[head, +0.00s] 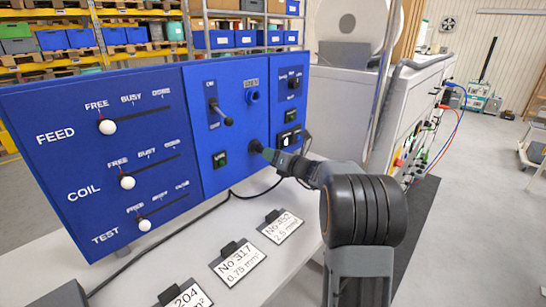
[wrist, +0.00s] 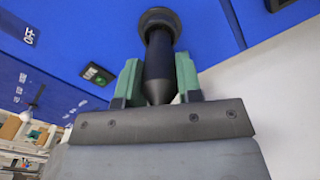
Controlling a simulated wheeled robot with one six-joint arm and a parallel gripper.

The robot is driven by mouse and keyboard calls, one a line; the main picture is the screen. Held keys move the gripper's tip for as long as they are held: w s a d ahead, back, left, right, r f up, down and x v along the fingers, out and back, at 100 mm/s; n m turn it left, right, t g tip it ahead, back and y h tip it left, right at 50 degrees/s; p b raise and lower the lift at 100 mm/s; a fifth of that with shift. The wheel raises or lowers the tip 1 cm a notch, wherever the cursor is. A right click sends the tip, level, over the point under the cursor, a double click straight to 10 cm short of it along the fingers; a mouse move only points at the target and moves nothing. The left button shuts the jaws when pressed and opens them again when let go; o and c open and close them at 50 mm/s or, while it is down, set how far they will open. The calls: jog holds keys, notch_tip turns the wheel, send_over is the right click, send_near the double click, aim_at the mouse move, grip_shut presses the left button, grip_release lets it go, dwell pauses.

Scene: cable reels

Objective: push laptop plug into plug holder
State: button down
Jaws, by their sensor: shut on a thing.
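My gripper (head: 267,155) is at the lower part of the blue panel's middle section. In the wrist view its two green fingers (wrist: 159,83) are shut on a black tapered plug (wrist: 158,68). The plug's far end meets a round black holder (wrist: 158,17) on the blue panel. In the head view the dark holder (head: 254,146) shows just beyond the green fingertips, and the plug itself is mostly hidden by the gripper. How deep the plug sits in the holder cannot be told. A black cable (head: 255,193) hangs below the gripper and runs along the table.
The blue panel (head: 150,223) carries sliders with white knobs, a lever (head: 228,121), a green switch (head: 220,159) and sockets (head: 289,139) at right. Labelled cards (head: 238,263) stand on the white table below. A grey cabinet (head: 337,97) stands behind the panel's right edge.

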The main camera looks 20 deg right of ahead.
jog(key=shift+x, duration=0.85)
jog(key=c, duration=0.7)
grip_release()
jog(key=b+v, duration=0.3)
jog(key=v, duration=1)
jog(key=shift+s, duration=0.35)
jog(key=shift+d, duration=0.1)
